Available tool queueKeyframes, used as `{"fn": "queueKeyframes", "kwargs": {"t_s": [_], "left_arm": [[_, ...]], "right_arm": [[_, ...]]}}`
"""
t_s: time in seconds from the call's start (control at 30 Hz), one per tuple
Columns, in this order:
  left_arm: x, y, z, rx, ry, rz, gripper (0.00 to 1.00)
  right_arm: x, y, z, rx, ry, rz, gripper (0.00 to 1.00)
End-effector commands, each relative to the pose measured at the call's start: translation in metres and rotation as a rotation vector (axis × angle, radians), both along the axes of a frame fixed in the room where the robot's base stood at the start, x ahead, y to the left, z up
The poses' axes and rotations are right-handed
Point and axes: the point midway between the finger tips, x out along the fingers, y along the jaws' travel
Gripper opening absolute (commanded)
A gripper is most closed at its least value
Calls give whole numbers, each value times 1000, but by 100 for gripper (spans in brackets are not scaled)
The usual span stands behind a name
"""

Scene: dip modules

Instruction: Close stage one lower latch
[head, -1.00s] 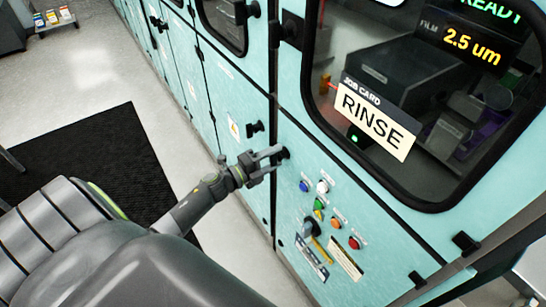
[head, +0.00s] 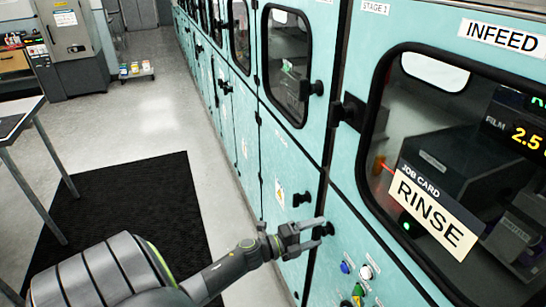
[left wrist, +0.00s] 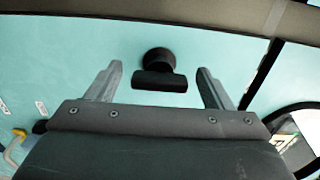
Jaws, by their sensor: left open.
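A black latch (head: 327,229) sits on the teal cabinet front, below the window with the RINSE card. It also shows in the left wrist view as a round hub with a horizontal bar (left wrist: 159,81). My left gripper (head: 316,233) is open in front of this latch. In the left wrist view its two fingers (left wrist: 159,72) stand on either side of the bar, with teal panel visible between bar and fingers. Whether it touches the latch cannot be told. Another black latch (head: 302,199) is just up and left, on the neighbouring door. My right gripper is not in view.
Coloured buttons (head: 357,292) are on the panel below the latch. A window (head: 440,150) with a RINSE card (head: 437,210) is at right. A black mat (head: 120,215) lies on the floor, and a grey table (head: 18,120) stands at left.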

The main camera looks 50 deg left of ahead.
Motion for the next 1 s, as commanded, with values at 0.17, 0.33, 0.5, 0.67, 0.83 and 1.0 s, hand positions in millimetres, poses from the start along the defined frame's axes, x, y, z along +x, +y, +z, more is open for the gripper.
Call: {"fn": "queueKeyframes", "kwargs": {"t_s": [0.17,0.33,0.5,0.67,0.83,1.0], "left_arm": [[-31,13,-6,6,4,0,75],[-65,27,-6,6,4,-2,75],[-94,39,-5,3,5,-2,75],[-117,49,-3,3,5,-2,75],[-137,57,-2,1,5,-1,75],[-148,61,-1,2,2,-1,75]], "right_arm": [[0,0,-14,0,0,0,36],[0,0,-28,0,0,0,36],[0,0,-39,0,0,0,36],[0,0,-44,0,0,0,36],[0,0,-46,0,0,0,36],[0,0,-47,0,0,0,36]]}}
